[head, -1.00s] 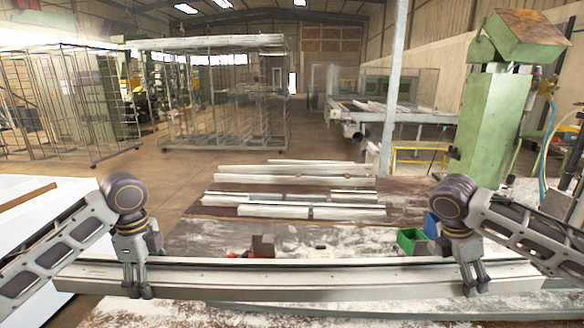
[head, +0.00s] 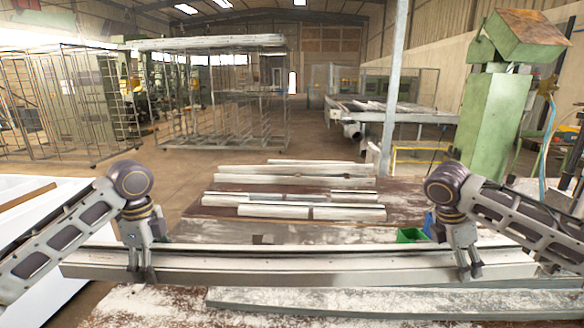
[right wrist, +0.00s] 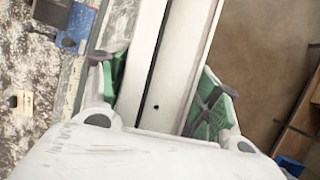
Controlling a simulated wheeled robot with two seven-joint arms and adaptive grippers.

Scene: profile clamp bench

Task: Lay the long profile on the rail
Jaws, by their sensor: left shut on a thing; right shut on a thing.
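The long profile (head: 310,270) is a pale grey bar with a dark groove along its top. It spans most of the head view, roughly level, above the bench. My left gripper (head: 142,274) is shut on it near its left end. My right gripper (head: 470,270) is shut on it near its right end. In the right wrist view the profile (right wrist: 148,70) runs between the green-padded fingers of the right gripper (right wrist: 163,92). A long low grey strip (head: 400,300) lies on the bench in front of and below the profile; I cannot tell whether it is the rail.
Several pale profile pieces (head: 290,197) lie on the brown bench top (head: 225,230) behind. A green machine column (head: 492,120) stands at right.

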